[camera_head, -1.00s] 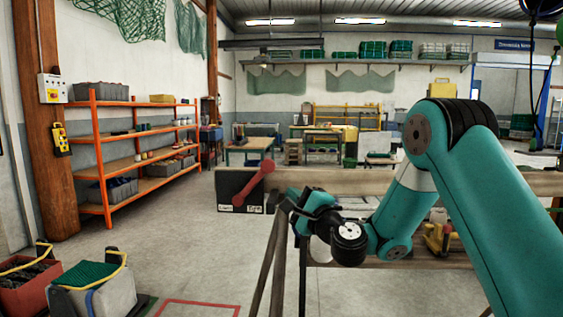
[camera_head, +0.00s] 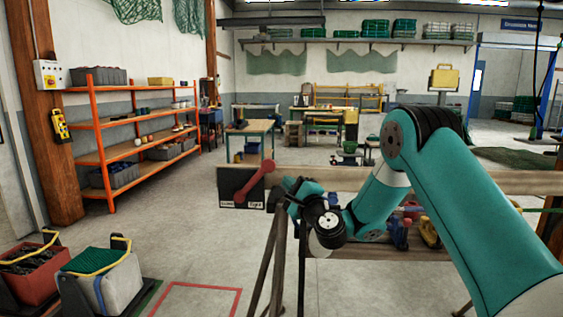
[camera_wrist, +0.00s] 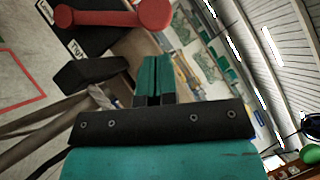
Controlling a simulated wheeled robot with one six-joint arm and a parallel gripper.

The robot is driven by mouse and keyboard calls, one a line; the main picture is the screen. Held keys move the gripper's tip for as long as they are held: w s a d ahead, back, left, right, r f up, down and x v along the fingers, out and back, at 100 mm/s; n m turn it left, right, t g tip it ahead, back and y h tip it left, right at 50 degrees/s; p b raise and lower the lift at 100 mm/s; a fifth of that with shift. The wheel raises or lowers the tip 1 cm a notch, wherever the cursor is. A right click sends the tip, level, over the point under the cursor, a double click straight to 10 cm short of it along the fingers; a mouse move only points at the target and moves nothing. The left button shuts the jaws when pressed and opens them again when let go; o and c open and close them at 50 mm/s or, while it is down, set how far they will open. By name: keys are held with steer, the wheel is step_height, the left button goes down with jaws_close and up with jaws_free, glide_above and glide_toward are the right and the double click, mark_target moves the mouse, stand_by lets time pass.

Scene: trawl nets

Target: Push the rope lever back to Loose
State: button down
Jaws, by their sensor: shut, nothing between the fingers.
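The red rope lever (camera_head: 254,185) is on a dark box (camera_head: 229,183) mounted at the left end of a wooden rail. It leans up to the right, its round knob over the side marked Tight; the Loose label is at lower left. My gripper (camera_head: 284,184) is just right of the lever, partly hidden by my wrist. In the wrist view the lever (camera_wrist: 100,18) lies across the top left, its knob just beyond the tips of my gripper (camera_wrist: 154,60). The fingers are together and empty. I cannot tell whether they touch the knob.
The wooden rail (camera_head: 430,182) runs right from the box, behind my arm. An orange shelf (camera_head: 105,160) stands at the left. A red crate (camera_head: 30,276) and a grey crate (camera_head: 105,288) sit at lower left. The floor left of the box is clear.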

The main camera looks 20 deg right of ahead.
steer(key=shift+p+x, duration=1.95)
steer(key=shift+x, duration=0.4)
